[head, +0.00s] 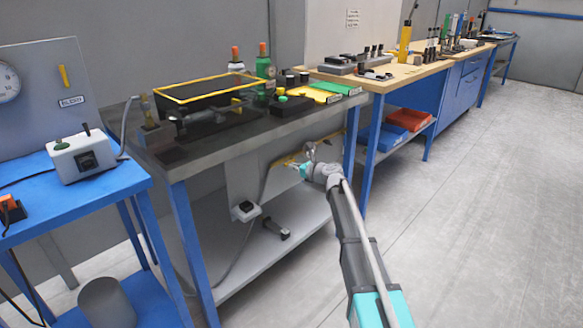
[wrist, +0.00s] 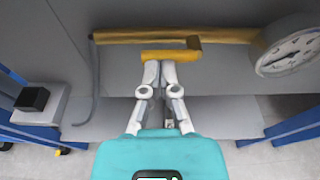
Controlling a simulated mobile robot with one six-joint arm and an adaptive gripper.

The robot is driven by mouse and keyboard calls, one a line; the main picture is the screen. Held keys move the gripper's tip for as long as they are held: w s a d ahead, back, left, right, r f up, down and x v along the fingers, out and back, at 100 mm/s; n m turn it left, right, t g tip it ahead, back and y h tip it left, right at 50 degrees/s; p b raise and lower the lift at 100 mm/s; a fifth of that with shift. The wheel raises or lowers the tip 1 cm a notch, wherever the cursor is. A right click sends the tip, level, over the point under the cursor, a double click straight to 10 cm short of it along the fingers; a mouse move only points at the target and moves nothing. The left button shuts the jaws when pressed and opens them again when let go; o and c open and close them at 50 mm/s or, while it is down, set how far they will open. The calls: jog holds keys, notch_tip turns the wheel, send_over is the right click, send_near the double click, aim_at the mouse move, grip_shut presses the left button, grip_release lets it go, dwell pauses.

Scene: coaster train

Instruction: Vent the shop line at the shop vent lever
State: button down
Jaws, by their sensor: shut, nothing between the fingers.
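A yellow lever (wrist: 170,56) sits just ahead of my fingertips in the wrist view, below a yellow pipe (wrist: 150,35) on a grey panel. Its right end bends up toward the pipe. My gripper (wrist: 160,66) is shut and empty, with its fingertips at the lever's near edge; whether they touch cannot be told. In the head view my gripper (head: 309,150) is under the dark workbench's front edge, by the yellow pipe (head: 286,162), and my arm hides part of that area. No label shows at this lever.
A round gauge (wrist: 290,46) stands right of the lever. A white box with a black top (wrist: 33,98) is at left. The dark workbench (head: 215,150) overhangs a lower shelf (head: 265,265). A panel at left has another yellow lever (head: 63,76). Floor at right is clear.

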jog(key=shift+w+a, duration=0.1)
jog(key=shift+a, duration=0.25)
jog(key=f+v, duration=0.2)
jog(key=v, duration=1.1)
jog(key=shift+s+d+f, duration=0.25)
jog(key=shift+d+f, duration=0.05)
jog(key=shift+d, duration=0.2)
